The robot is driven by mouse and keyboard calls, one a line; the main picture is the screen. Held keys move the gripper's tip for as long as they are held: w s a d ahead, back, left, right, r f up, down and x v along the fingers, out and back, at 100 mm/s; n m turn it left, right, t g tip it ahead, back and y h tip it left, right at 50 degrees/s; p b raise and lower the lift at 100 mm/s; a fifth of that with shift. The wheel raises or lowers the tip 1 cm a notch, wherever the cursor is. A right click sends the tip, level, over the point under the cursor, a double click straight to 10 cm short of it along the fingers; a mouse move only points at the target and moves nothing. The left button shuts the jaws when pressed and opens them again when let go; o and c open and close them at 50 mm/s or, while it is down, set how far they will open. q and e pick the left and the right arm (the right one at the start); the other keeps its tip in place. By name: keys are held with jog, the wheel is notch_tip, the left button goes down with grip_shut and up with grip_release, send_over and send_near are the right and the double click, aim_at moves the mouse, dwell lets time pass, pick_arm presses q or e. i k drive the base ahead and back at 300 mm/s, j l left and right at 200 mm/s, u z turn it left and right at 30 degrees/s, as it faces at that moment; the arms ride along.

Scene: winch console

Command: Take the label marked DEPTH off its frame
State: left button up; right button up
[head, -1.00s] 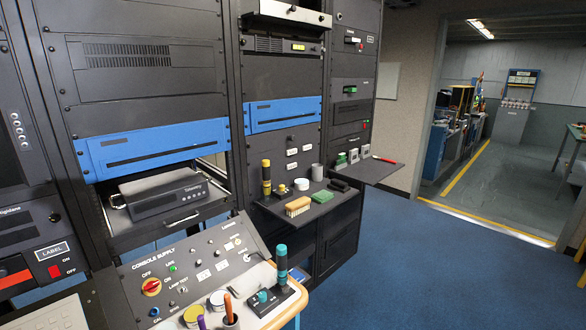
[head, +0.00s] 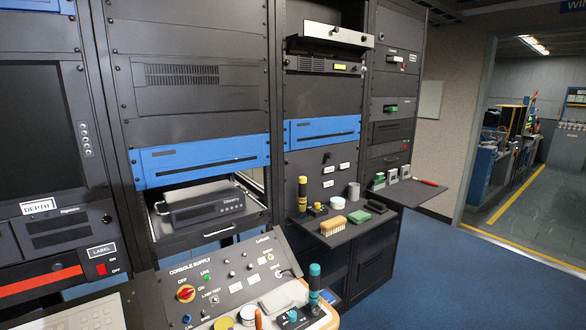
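The DEPTH label (head: 38,207) is a small white plate with dark lettering. It sits at the left of the head view, just below a dark monitor screen (head: 35,130) on the left rack. Its frame is too small to make out in detail. Neither of my grippers is in view.
A second plate reading LABEL (head: 102,250) is on a lower panel beside a red switch (head: 101,269). The sloped console (head: 215,275) with knobs stands in front of the racks. A shelf (head: 345,232) holds a brush and other items. Blue floor (head: 450,270) is clear at right.

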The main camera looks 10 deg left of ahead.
aim_at(32, 208)
jog(key=u, duration=1.9)
